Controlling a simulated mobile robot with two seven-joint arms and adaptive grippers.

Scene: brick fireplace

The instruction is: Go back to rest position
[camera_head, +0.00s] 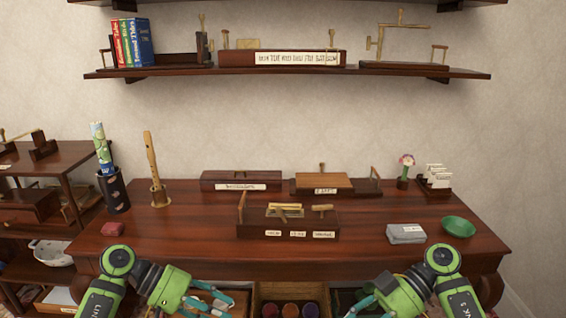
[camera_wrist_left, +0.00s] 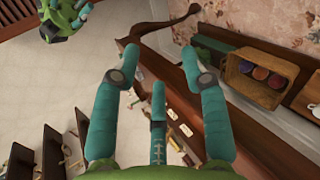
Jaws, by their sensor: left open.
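My left gripper (camera_head: 212,300) is green with teal fingers and hangs at the front edge of the desk (camera_head: 360,228), low in the head view. Its fingers are spread and empty; they also show spread in the left wrist view (camera_wrist_left: 158,68). My right gripper (camera_head: 362,300) is at the front edge on the right, its teal fingers apart with nothing seen between them. The lower parts of both grippers are near or past the bottom of the head view.
A wooden box with labels (camera_head: 250,229) stands mid-desk. A grey cloth-like block (camera_head: 406,234) and green bowl (camera_head: 458,227) are at right, a small red item (camera_head: 113,229) at left. An open drawer (camera_head: 257,297) lies between the grippers. A shelf (camera_head: 400,71) hangs above.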

